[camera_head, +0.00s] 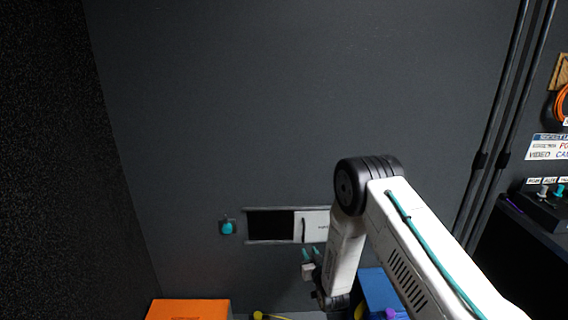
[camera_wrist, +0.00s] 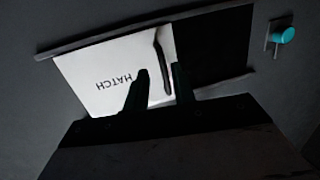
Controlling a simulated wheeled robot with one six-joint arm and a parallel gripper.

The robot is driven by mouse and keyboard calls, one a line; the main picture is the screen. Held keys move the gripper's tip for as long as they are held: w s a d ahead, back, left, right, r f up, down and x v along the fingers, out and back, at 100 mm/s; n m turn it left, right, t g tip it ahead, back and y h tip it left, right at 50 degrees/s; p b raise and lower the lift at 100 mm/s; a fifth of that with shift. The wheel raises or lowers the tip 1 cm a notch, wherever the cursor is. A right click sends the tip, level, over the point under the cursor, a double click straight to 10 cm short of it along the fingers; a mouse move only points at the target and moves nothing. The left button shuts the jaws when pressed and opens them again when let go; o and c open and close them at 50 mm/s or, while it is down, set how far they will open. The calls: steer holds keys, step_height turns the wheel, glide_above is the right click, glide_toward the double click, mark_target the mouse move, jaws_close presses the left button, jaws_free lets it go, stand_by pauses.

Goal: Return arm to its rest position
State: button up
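My arm (camera_head: 348,235) reaches from the lower right, bends at a dark elbow joint and drops toward the wall. My gripper (camera_head: 311,253) is just below a white sliding hatch panel, partly hidden by my arm. In the wrist view my gripper (camera_wrist: 160,70) has its two dark fingers apart. The white hatch panel (camera_wrist: 95,75) reads HATCH upside down there. Its dark upright handle (camera_wrist: 162,50) appears between the fingers in the picture; I cannot tell whether they touch it. The hatch panel (camera_head: 309,226) covers the right part of the opening, leaving the left part dark.
A teal knob (camera_head: 227,228) is on the wall left of the hatch. An orange box (camera_head: 188,310) and a blue box (camera_head: 382,290) stand below. Dark pipes (camera_head: 492,130) and a control panel (camera_head: 545,208) are at the right. The upper wall is bare.

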steer(key=s+d+f+g+h, duration=0.2)
steer(key=s+f+g, duration=0.3)
steer(key=s+g, duration=0.25)
steer(key=s+d+r+g, duration=0.2)
steer(key=s+d+r, duration=0.2)
steer(key=s+r, duration=1)
steer(key=s+d+r+m+g+h, duration=0.1)
steer(key=s+d+r+g, duration=0.2)
steer(key=s+r, duration=1.1)
steer(key=s+d+r+m+g, duration=0.1)
steer(key=s+d+r, duration=0.4)
steer(key=s+r, duration=0.9)
step_height(320, 180, up, 4)
steer(key=shift+s+d+r+g, duration=0.15)
steer(key=shift+r+g, duration=0.1)
steer(key=shift+g, duration=0.4)
